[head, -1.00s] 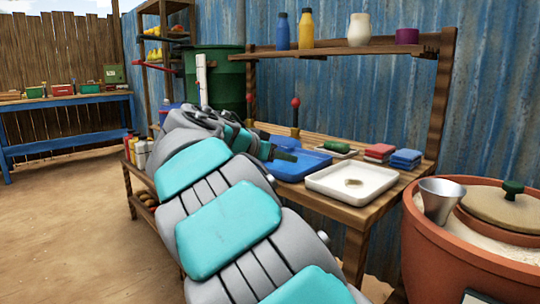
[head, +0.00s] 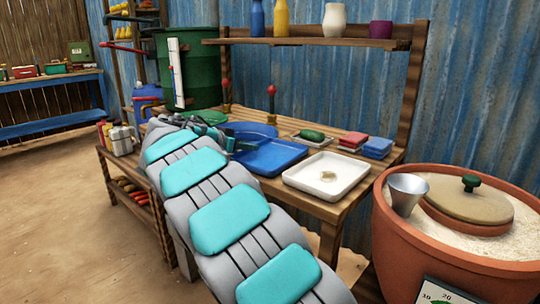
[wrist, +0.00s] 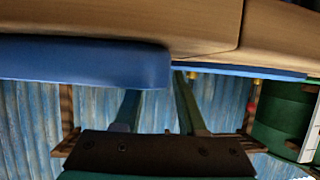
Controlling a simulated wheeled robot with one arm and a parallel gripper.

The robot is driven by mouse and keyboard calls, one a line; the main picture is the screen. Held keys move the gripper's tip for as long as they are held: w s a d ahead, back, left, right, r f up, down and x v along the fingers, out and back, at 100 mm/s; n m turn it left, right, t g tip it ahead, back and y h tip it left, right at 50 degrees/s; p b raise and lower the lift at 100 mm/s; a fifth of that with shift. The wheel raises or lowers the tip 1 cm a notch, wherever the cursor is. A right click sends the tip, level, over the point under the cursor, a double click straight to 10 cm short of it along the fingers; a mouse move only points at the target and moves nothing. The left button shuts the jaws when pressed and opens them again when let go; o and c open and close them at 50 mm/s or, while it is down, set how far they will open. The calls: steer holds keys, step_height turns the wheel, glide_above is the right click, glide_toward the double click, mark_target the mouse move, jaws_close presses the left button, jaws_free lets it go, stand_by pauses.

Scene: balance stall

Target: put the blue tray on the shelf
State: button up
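The blue tray (head: 278,157) lies on the wooden bench, just left of a white tray (head: 327,189). My gripper (head: 237,144) is at the blue tray's left side. In the wrist view my gripper (wrist: 155,100) shows two fingers spread apart, and a blue edge (wrist: 85,62) crosses in front of the left finger. Fingertip contact with the tray is hard to tell. The shelf (head: 310,42) runs above the back of the bench and carries a blue bottle (head: 257,18), a yellow bottle (head: 281,18), a white jar (head: 334,19) and a purple cup (head: 381,29).
Red and blue folded stacks (head: 377,148) and a green item on a small board (head: 311,136) lie behind the white tray. Red-topped posts (head: 271,90) stand behind the blue tray. A large clay pot (head: 440,245) stands right of the bench. The shelf has gaps between its items.

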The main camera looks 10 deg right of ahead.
steer(key=shift+w+d+f, duration=0.2)
steer(key=shift+w+d, duration=0.05)
steer(key=shift+w, duration=0.05)
jaws_close()
stand_by(1.3)
